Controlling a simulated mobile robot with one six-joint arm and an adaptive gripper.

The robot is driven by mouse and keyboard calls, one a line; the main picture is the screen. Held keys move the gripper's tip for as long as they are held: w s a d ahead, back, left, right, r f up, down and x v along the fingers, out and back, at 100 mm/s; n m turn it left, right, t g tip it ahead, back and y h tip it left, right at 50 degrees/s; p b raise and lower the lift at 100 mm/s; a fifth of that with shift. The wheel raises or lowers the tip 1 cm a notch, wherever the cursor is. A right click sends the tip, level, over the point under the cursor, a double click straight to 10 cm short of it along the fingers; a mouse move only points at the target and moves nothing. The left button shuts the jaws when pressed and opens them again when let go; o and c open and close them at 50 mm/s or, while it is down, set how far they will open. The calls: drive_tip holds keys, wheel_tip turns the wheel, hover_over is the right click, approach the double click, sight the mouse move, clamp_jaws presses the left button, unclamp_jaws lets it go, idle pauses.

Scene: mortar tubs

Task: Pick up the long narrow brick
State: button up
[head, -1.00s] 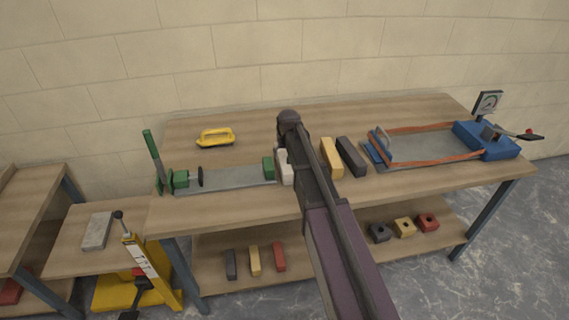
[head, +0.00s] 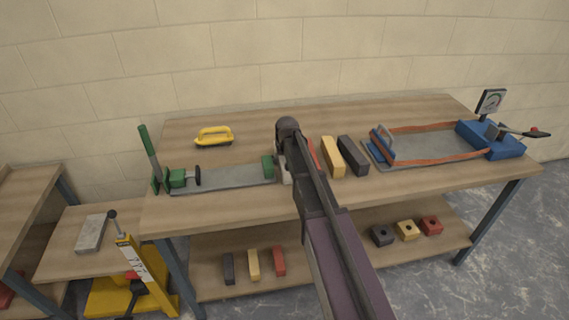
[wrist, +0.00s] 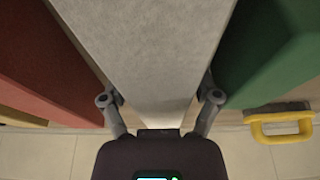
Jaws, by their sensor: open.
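A pale grey brick (head: 286,171) stands on the workbench beside the green end of a clamp, mostly hidden by my arm in the head view. In the wrist view the pale grey brick (wrist: 155,50) is long and runs between the fingers of my open gripper (wrist: 160,98), one finger on each side. I cannot tell whether they touch it. To its right in the head view are a partly hidden red brick (head: 314,152), a yellow brick (head: 333,157) and a dark brick (head: 352,155).
The green clamp block (wrist: 270,55) and the red brick (wrist: 45,60) flank my fingers closely. A yellow-handled tool (head: 214,136) lies at the back left. A blue press rig (head: 490,139) stands at right. Small bricks, including a red one (head: 279,261), sit on the lower shelf.

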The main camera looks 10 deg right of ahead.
idle(0.4)
drive_tip(key=c, duration=1.1)
drive_tip(key=shift+r, duration=0.15)
wheel_tip(320, 180, up, 10)
drive_tip(key=p, duration=1)
drive_tip(key=shift+f, duration=0.2)
drive_tip(key=shift+s, duration=0.1)
idle(0.3)
